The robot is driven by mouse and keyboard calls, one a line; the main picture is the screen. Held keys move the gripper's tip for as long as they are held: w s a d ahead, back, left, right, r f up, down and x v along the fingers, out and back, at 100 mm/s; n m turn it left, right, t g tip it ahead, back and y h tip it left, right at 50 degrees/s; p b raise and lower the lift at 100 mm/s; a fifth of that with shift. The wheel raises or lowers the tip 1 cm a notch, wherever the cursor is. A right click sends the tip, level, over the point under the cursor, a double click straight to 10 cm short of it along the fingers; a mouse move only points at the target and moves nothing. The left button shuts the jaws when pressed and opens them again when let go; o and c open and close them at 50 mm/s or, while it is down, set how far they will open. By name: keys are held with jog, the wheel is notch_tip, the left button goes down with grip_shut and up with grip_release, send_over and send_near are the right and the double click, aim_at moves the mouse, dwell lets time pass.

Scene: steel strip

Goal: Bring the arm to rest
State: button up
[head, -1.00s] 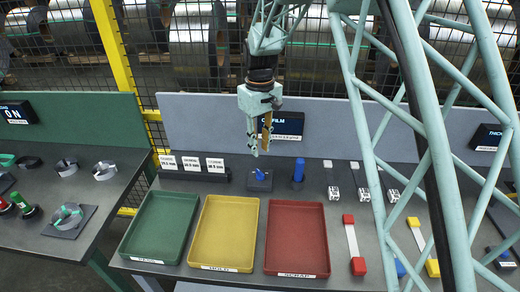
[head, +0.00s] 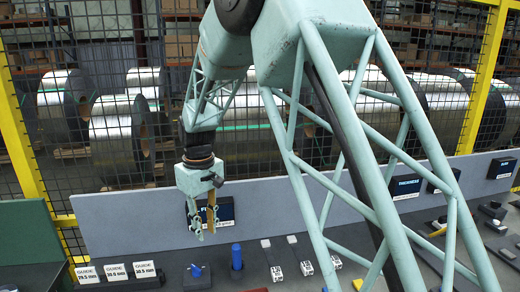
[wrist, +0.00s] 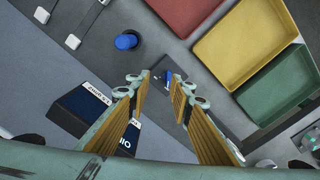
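My gripper (head: 204,234) hangs pointing down in front of the grey back panel (head: 120,222) in the head view, above the bench. In the wrist view my gripper (wrist: 157,84) has its two wood-coloured fingers spread apart with nothing held between them. Beyond the fingertips, a small dark block with a blue top (wrist: 171,75) sits on the bench. It shows in the head view too (head: 196,271), below the gripper. The lattice arm, mine, crosses the head view and hides part of the bench.
A blue cylinder (head: 237,257) stands on the bench, right of the gripper. Guide cards (head: 117,271) stand at left. Red (wrist: 190,12), yellow (wrist: 245,42) and green (wrist: 284,86) trays show in the wrist view. A mesh fence (head: 60,150) and steel coils (head: 125,140) are behind.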

jog(key=s+d+r+m+t+b, duration=0.1)
jog(key=s+d+r+m, duration=0.1)
jog(key=s+d+r, duration=0.5)
jog(key=s+d+r+m+b, duration=0.1)
jog(key=s+d+r, duration=0.35)
jog(key=d, duration=0.45)
jog(key=s+d+r+m+t+b, duration=0.1)
jog(key=s+d+r+m, duration=0.1)
jog(key=s+d+r, duration=0.45)
jog(key=s+d+m, duration=0.1)
jog(key=s+d, duration=0.4)
jog(key=s, duration=0.3)
jog(key=s+d+f+m+t+b, duration=0.1)
jog(key=s+d+m, duration=0.1)
jog(key=s+d, duration=0.4)
jog(key=s+d+m+b, duration=0.1)
jog(key=s+d, duration=0.4)
jog(key=s, duration=0.7)
jog(key=shift+s+d+f+m+t, duration=0.2)
jog(key=shift+s+f+m+t, duration=0.1)
jog(key=shift+m, duration=0.1)
jog(key=shift+w+d+r, duration=0.1)
jog(key=shift+d, duration=0.05)
